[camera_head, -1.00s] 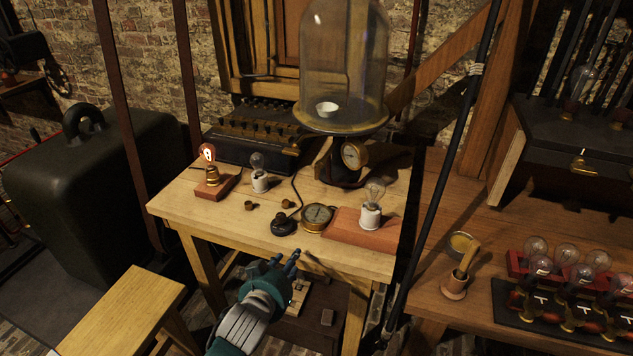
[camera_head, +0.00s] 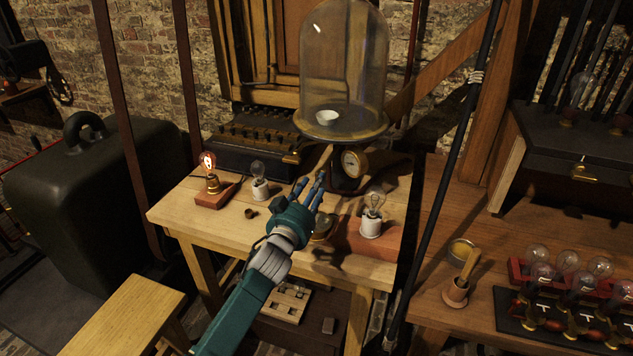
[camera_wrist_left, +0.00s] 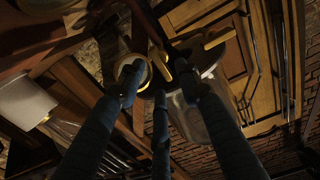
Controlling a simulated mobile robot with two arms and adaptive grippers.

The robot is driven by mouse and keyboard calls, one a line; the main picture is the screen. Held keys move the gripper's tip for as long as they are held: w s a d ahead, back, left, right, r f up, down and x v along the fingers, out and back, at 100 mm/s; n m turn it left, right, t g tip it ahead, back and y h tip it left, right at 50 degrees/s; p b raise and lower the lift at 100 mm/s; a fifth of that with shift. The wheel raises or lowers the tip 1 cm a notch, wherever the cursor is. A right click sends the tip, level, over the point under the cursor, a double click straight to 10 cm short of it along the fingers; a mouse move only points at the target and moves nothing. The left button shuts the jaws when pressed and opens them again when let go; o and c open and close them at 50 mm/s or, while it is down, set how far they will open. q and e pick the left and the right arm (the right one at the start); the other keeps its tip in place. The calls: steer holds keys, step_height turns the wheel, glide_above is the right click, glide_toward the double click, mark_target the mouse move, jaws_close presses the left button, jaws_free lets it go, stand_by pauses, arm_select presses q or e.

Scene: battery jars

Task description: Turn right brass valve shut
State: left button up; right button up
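My left gripper (camera_head: 310,182) reaches over the table towards the pump stand below the glass bell jar (camera_head: 343,60). Its blue fingers are spread and hold nothing visible. In the left wrist view the open fingers (camera_wrist_left: 158,85) point towards two brass valve levers, one at upper right (camera_wrist_left: 215,40) and one near the middle (camera_wrist_left: 160,63), partly behind the fingers. I cannot tell whether a finger touches either lever. A round brass gauge (camera_head: 354,162) sits on the stand and also shows behind the left finger in the wrist view (camera_wrist_left: 132,71). My right gripper is not in view.
A lit bulb on a wooden base (camera_head: 213,196) and an unlit bulb (camera_head: 259,183) stand left of my arm. Another bulb (camera_head: 372,215) stands to its right on a reddish board (camera_head: 350,241). A black rod (camera_head: 445,180) crosses the view at the right.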

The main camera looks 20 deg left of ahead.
arm_select(q)
steer(key=shift+w, duration=1.2)
jaws_close()
